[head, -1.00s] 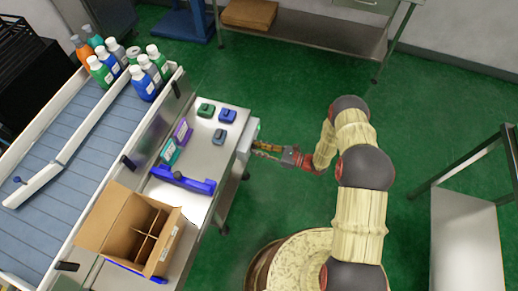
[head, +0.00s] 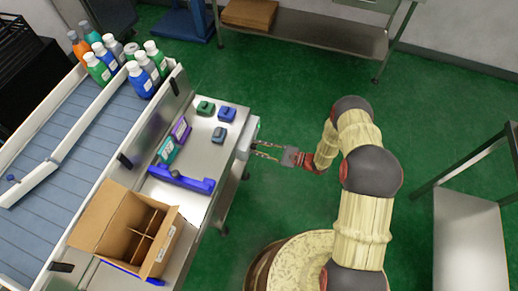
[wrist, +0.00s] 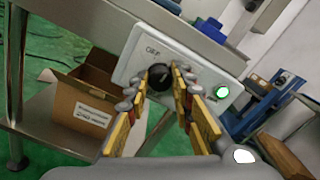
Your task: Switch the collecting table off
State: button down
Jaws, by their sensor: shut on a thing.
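The collecting table (head: 200,200) stands beside the conveyor in the head view. Its white control panel (wrist: 186,62) is on the table's side. The panel carries a dark knob (wrist: 157,74) between a label reading OFF on the left and a label on the right that looks like ON. A green lamp (wrist: 222,91) on the panel is lit. My gripper (wrist: 164,84) reaches the panel with its yellow-backed fingers on both sides of the knob, shut on it. The fingers hide part of the knob, so its exact angle is hard to tell. My gripper also shows in the head view (head: 262,150).
Several bottles (head: 125,65) stand on the conveyor (head: 75,150). A bench (head: 470,230) is at the right. Green floor around my arm is clear.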

jog(key=shift+s+f+n+b, duration=0.1)
jog(key=shift+n+b, duration=0.75)
jog(key=shift+n, duration=1.7)
jog(key=shift+f+n+b, duration=0.1)
jog(key=shift+n+b, duration=0.75)
jog(key=shift+n, duration=1.7)
jog(key=shift+r, duration=0.1)
jog(key=c, duration=1.5)
grip_release()
jog(key=shift+c, duration=0.2)
jog(key=shift+d, duration=0.1)
jog(key=v, duration=1.1)
jog(key=shift+d, duration=0.4)
